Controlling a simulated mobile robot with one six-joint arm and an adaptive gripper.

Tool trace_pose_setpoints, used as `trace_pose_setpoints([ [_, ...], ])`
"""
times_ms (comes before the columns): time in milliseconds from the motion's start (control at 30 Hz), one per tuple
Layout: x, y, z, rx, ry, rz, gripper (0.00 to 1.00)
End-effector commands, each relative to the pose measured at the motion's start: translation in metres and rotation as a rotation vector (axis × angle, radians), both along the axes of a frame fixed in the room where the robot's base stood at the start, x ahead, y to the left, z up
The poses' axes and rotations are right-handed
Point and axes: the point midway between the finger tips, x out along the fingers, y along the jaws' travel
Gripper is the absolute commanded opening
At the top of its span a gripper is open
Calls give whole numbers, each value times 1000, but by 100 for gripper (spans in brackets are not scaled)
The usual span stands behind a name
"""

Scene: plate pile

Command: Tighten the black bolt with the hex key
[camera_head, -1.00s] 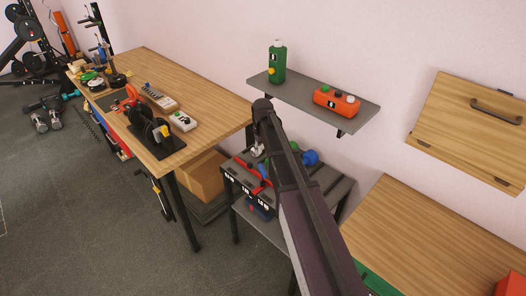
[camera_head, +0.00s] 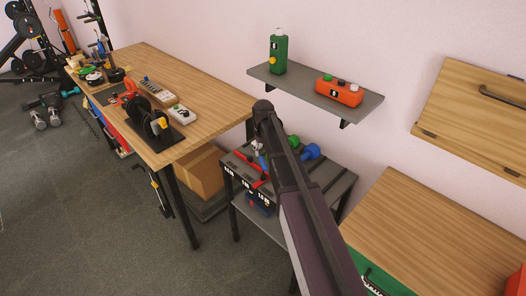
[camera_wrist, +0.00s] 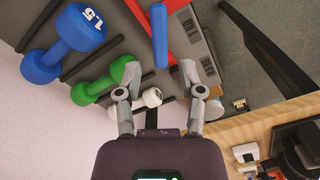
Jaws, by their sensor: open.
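My gripper (camera_wrist: 161,72) is open and empty in the wrist view, above a small rack table. A blue rod-like handle (camera_wrist: 160,35) lies just beyond the fingertips, beside a red holder (camera_wrist: 180,42); I cannot tell whether it belongs to the hex key. In the head view my arm hides most of the gripper and part of the rack table (camera_head: 338,190). No black bolt can be clearly made out. A black device (camera_head: 152,118) with a disc and a yellow part stands on the wooden workbench (camera_head: 205,82).
A blue dumbbell (camera_wrist: 65,40), a green dumbbell (camera_wrist: 107,82) and a small white one (camera_wrist: 151,97) lie near the gripper. A grey wall shelf (camera_head: 320,93) holds a green bottle-like object (camera_head: 278,52) and an orange box (camera_head: 339,92). Another wooden table (camera_head: 430,220) stands at right.

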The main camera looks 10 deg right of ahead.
Motion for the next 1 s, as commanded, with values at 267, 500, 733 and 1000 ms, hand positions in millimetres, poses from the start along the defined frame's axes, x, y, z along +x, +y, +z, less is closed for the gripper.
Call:
trace_pose_setpoints([
  [267,0,0,-25,0,0,0,50],
  [500,0,0,-43,0,0,-1,50],
  [733,0,-1,-60,0,0,-1,50],
  [1000,0,-1,-79,0,0,-1,50],
])
